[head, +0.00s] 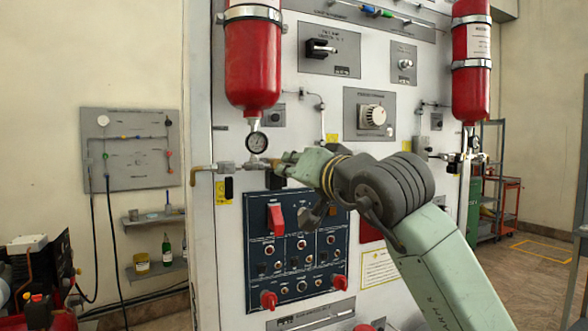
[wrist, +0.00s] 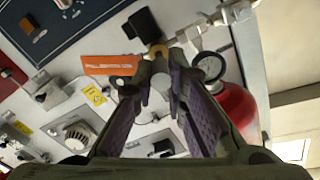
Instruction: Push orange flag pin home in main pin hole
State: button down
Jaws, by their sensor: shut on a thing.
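In the wrist view an orange flag (wrist: 110,64) with dark lettering sticks out to the left of my fingertips, in front of the white panel. My gripper (wrist: 162,80) is shut on the flag pin, its fingertips close together; the pin's shaft is mostly hidden by the fingers. A brass-coloured fitting (wrist: 158,50) shows just beyond the tips. In the head view my gripper (head: 284,165) is at the panel, right of the pipe fittings under the left red cylinder. The flag cannot be made out there. The main pin hole is not visible, so I cannot tell how deep the pin sits.
A pressure gauge (head: 256,142) hangs under the left red cylinder (head: 252,65), close to my gripper. A black block (wrist: 142,22) stands near the tips in the wrist view. The dark blue switch panel (head: 295,250) lies below. The floor at right (head: 545,270) is mostly clear.

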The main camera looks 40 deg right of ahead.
jog(key=shift+w, duration=0.35)
jog(key=shift+s, duration=0.15)
jog(key=shift+s, duration=0.25)
jog(key=shift+f+b, duration=0.1)
jog(key=shift+b, duration=0.55)
dwell(1.3)
jog(key=shift+x, duration=1.55)
dwell(0.3)
jog(key=c, duration=1.5)
grip_release()
jog(key=shift+c, duration=0.2)
jog(key=v, duration=1.2)
